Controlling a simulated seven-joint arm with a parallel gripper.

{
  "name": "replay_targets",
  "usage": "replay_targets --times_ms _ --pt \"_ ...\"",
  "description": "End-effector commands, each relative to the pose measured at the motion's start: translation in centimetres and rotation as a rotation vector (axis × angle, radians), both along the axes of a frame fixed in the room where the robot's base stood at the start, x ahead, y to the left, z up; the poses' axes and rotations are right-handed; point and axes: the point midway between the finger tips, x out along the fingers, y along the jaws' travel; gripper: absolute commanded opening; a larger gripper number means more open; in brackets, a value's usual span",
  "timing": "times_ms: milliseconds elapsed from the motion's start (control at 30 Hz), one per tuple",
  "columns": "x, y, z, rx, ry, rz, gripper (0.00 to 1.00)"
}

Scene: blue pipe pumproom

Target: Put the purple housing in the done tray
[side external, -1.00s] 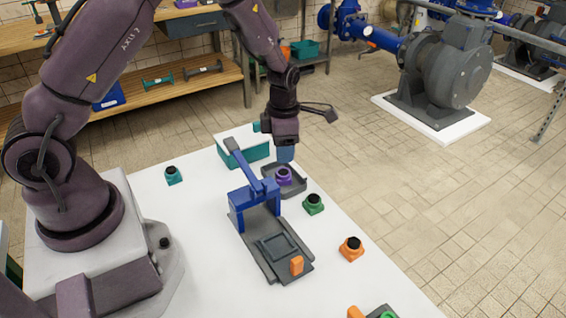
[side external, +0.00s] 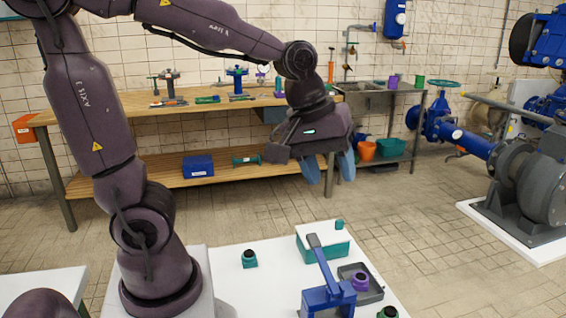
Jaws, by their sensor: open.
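The purple housing (side external: 360,281), with a black round top, sits upright inside a shallow dark grey tray (side external: 376,294) on the white table. No label is visible on the tray. My gripper (side external: 328,173) is raised high above the table, up and to the left of the tray. Its two blue fingers are apart, with nothing between them.
A teal housing (side external: 249,259) stands left, a green one (side external: 388,312) at the front edge.

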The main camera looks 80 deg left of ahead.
Motion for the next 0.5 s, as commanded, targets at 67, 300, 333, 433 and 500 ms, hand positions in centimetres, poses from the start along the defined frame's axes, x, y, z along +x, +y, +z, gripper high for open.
replay_targets --times_ms 67,300,333,433,500 --pt "-2.6 -0.4 1.4 0.102 -0.076 -0.235 0.5" --pt "-7.2 -0.9 2.3 0.371 -0.181 -0.718 0.5" --pt "-7.5 -0.9 2.4 0.39 -0.187 -0.747 0.5" --pt "-8.0 -0.9 2.4 0.425 -0.194 -0.802 0.5" --pt "-8.0 -0.9 2.4 0.431 -0.194 -0.815 0.5"
